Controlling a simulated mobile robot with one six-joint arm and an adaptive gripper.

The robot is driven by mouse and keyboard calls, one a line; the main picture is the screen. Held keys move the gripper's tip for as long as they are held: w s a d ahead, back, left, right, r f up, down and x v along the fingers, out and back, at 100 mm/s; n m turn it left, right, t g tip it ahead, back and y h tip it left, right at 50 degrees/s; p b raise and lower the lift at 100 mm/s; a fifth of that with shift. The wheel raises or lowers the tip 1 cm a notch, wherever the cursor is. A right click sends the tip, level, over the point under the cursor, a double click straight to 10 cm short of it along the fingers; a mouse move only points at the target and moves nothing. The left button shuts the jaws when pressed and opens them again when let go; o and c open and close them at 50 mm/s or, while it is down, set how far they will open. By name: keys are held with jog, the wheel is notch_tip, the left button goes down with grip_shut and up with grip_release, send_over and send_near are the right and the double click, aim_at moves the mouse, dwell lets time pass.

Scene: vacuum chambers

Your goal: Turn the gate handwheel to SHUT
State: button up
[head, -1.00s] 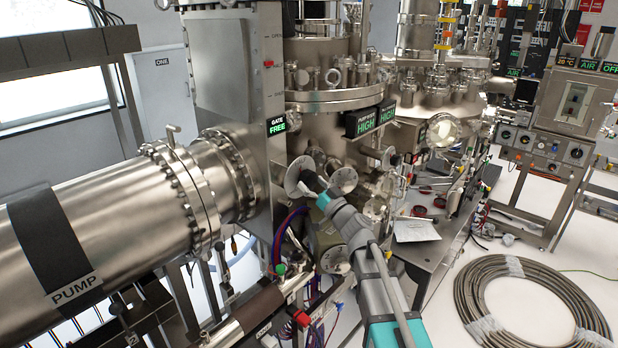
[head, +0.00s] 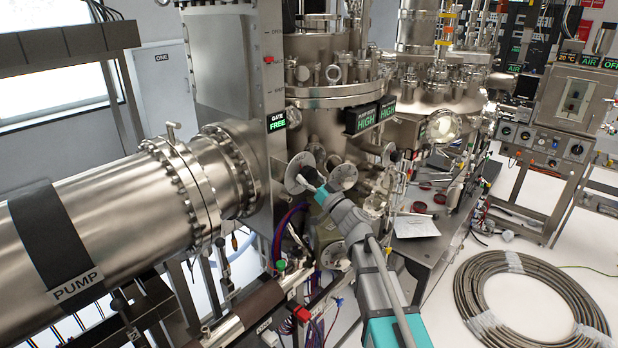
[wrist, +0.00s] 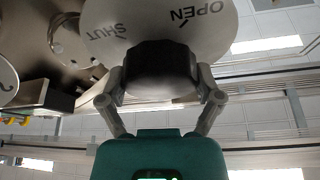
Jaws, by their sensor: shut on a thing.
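The gate handwheel is a pale metal disc (head: 300,172) on the front of the chamber, facing me. In the wrist view its face (wrist: 165,22) carries the words SHUT at the left and OPEN at the right, each with a tick mark. A dark faceted hub (wrist: 155,70) stands out from its middle. My gripper (wrist: 160,92) has a finger on each side of this hub and is shut on it. In the head view my gripper (head: 314,188) reaches the wheel from the lower right and covers part of it. The gate sign (head: 277,122) reads GATE FREE.
A similar disc (head: 343,177) sits close to the right of the handwheel, and another round part (head: 335,255) lies below. The pump pipe (head: 130,235) fills the left. Hoses and cables hang below the wheel. A coiled hose (head: 530,310) lies on the floor at right.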

jog(key=shift+m, duration=0.6)
jog(key=m+t+h+p, duration=0.1)
jog(key=m+h, duration=0.1)
jog(key=m, duration=0.1)
jog(key=shift+r+m, duration=0.1)
jog(key=shift+m, duration=0.2)
jog(key=m+t+h+p, duration=0.1)
jog(key=m+h, duration=0.1)
jog(key=m, duration=0.2)
jog(key=m+h+p, duration=0.2)
jog(key=m, duration=0.3)
jog(key=shift+w+m, duration=0.1)
jog(key=shift+m, duration=0.2)
jog(key=shift+m+g+h+p, duration=0.5)
jog(key=shift+m+p, duration=0.25)
jog(key=shift+m, duration=0.75)
jog(key=o, duration=0.9)
